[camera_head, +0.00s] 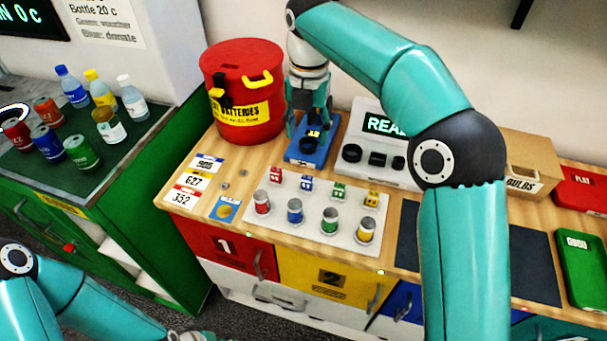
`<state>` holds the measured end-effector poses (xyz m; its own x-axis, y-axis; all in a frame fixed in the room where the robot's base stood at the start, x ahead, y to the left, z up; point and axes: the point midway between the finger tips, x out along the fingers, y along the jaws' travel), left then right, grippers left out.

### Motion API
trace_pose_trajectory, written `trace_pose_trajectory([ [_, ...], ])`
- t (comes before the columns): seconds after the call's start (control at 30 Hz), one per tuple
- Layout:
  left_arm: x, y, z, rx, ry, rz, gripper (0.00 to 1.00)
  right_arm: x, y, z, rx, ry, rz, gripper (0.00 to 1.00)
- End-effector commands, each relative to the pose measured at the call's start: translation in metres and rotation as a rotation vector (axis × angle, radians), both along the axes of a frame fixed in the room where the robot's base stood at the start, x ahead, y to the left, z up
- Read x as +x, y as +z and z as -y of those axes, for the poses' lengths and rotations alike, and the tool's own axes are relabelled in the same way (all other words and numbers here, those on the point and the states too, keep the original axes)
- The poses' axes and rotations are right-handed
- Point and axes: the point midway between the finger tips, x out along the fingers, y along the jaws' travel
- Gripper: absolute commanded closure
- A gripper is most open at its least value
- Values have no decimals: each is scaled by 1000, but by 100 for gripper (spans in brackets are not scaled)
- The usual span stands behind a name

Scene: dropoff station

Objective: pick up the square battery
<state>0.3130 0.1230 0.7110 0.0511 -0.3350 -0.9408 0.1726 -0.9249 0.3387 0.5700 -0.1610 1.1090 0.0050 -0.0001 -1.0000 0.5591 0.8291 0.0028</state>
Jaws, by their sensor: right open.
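My right gripper (309,130) points down over a small blue device (303,158) at the back of the wooden counter. Its fingers are apart, around a small dark block with a yellow marking (315,131); I cannot tell whether this is a battery or part of the device.
A red batteries drum (243,120) stands just left of my right gripper. A white display unit (378,180) is to its right. A dark mat (480,265), a bulbs box (525,165) and a green case (583,268) are farther right. Cans and bottles stand on the left counter.

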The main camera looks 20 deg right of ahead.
Motion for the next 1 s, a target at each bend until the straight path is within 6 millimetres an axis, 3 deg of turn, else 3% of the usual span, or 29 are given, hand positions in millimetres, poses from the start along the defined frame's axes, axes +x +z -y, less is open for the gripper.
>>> trace_pose_trajectory([
  [0.2,-1,-11,0,0,-1,-2,60,5,-53,4,-1,-6,-14,43],
  [0.4,0,-12,0,0,0,0,60,7,-90,3,-1,-6,-14,43],
  [0.77,0,-8,0,0,0,0,60,9,-118,1,0,-3,-14,43],
  [1.0,0,-2,0,0,0,0,60,11,-151,0,-1,-2,-14,43],
])
